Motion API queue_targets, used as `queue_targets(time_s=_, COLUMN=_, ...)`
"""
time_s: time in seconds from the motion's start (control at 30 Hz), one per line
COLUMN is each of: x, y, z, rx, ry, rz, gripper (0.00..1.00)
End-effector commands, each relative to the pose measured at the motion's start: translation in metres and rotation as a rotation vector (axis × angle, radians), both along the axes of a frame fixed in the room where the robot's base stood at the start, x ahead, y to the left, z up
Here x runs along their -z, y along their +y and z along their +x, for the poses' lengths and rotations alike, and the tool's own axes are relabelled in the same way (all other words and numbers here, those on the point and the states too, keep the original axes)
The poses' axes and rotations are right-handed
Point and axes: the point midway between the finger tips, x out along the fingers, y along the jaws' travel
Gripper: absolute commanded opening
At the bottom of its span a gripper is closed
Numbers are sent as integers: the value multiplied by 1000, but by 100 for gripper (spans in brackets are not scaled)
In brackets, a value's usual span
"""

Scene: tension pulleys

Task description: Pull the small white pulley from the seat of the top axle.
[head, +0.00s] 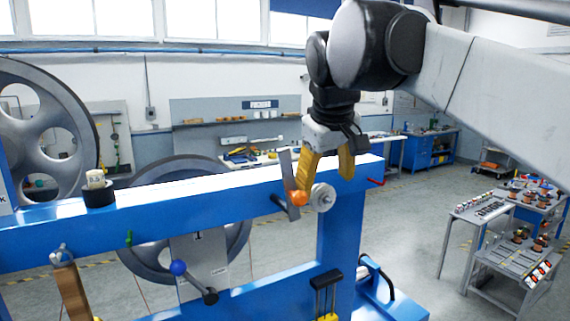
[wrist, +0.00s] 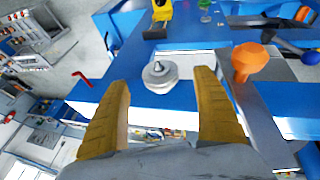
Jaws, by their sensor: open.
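The small white pulley (head: 323,198) sits on the top axle at the front face of the blue frame's upper beam. In the wrist view the pulley (wrist: 160,75) shows as a pale disc with a grey axle tip at its centre. My gripper (head: 325,182) is above the pulley with its two yellow fingers spread and nothing held. In the wrist view my gripper (wrist: 163,80) has one finger on each side of the pulley, with gaps to both. I cannot tell how far the fingertips are from it in depth.
An orange knob (head: 299,198) on a grey lever (head: 287,172) is close left of the pulley; in the wrist view the knob (wrist: 250,60) is just beyond the right finger. A red hook (head: 376,181) is on the beam's right end. A blue-knobbed lever (head: 178,268) is lower left.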

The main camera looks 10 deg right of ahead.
Motion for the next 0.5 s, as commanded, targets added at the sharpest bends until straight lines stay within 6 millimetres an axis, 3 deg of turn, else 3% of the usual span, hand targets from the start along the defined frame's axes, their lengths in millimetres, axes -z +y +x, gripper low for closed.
queue_targets(time_s=0.2, x=32, y=-4, z=16, rx=0, ry=0, rz=0, gripper=78)
queue_targets(time_s=0.5, x=48, y=-6, z=24, rx=0, ry=0, rz=0, gripper=78)
